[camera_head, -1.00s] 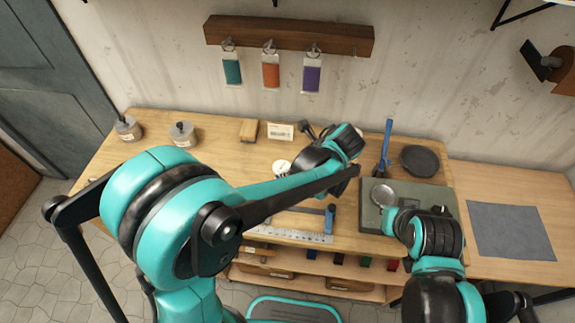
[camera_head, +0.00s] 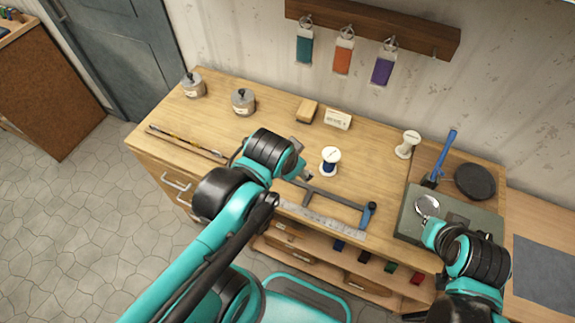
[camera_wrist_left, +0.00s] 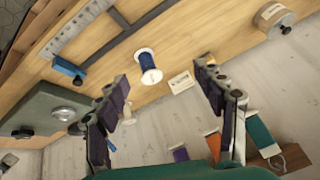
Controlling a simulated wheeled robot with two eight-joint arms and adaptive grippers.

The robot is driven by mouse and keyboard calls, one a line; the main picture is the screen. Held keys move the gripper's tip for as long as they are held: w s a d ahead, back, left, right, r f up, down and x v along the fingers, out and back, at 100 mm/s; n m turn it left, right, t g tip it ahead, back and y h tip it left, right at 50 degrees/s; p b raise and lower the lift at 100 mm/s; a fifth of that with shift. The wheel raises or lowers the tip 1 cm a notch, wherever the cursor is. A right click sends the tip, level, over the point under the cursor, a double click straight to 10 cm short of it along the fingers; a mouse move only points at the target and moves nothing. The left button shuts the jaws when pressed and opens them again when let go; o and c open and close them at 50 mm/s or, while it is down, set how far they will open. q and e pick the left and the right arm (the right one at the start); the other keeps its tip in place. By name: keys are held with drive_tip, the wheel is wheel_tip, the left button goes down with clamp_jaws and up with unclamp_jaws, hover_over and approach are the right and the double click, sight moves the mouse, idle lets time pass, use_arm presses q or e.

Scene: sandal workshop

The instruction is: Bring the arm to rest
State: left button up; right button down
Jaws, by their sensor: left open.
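In the head view my left arm reaches in from the bottom left, and its gripper (camera_head: 305,174) is above the workbench (camera_head: 230,135), close to a blue thread spool (camera_head: 329,161). In the left wrist view the two fingers (camera_wrist_left: 165,92) are spread apart with nothing between them. The spool (camera_wrist_left: 149,67) shows beyond the fingers, apart from them. My right arm is folded at the lower right, by the green slab with a round silver piece (camera_head: 427,206) on it.
A bow-shaped tool (camera_head: 335,200) and a ruler (camera_head: 318,220) lie near the front edge. Jars (camera_head: 243,102), a card (camera_head: 338,119), a white spool (camera_head: 407,145) and a dark disc (camera_head: 475,181) stand behind. The bench's left part is mostly clear.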

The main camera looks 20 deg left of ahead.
use_arm(q)
drive_tip(key=s+n, duration=0.1)
drive_tip(key=n, duration=0.1)
drive_tip(key=a+n+t, duration=0.1)
drive_tip(key=n, duration=0.1)
drive_tip(key=shift+s+f, duration=0.1)
drive_tip(key=shift+s, duration=0.25)
